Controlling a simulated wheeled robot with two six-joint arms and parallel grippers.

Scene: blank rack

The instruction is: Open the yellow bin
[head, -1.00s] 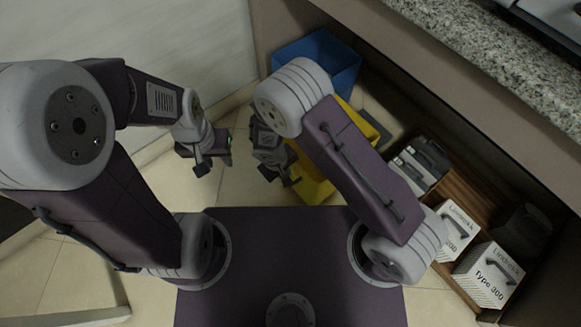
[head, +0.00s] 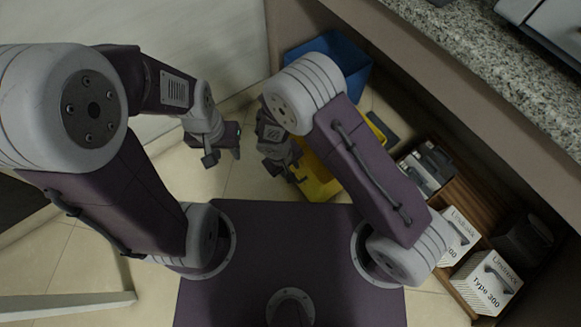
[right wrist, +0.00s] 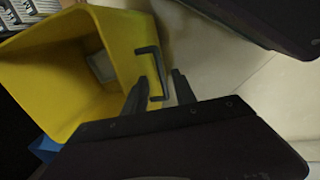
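The yellow bin (head: 318,182) stands on the floor at the shelf front in the head view, partly hidden by my right arm. In the right wrist view the yellow bin (right wrist: 62,100) fills the left side, and its hollow inside shows. A dark bracket-shaped handle (right wrist: 155,76) is on its near face. My right gripper (right wrist: 160,76) is open, its two fingers apart, with the handle appearing between the fingertips. I cannot tell whether they touch it. In the head view my right gripper (head: 284,168) is beside the bin's left side. My left gripper (head: 224,156) is open and empty, left of it.
A blue bin (head: 345,65) stands behind the yellow one, under the granite counter (head: 480,50). White boxes (head: 487,283) and grey items (head: 430,165) sit on a wooden shelf at right. A pale wall is at upper left. Tiled floor (head: 245,185) is clear between the grippers.

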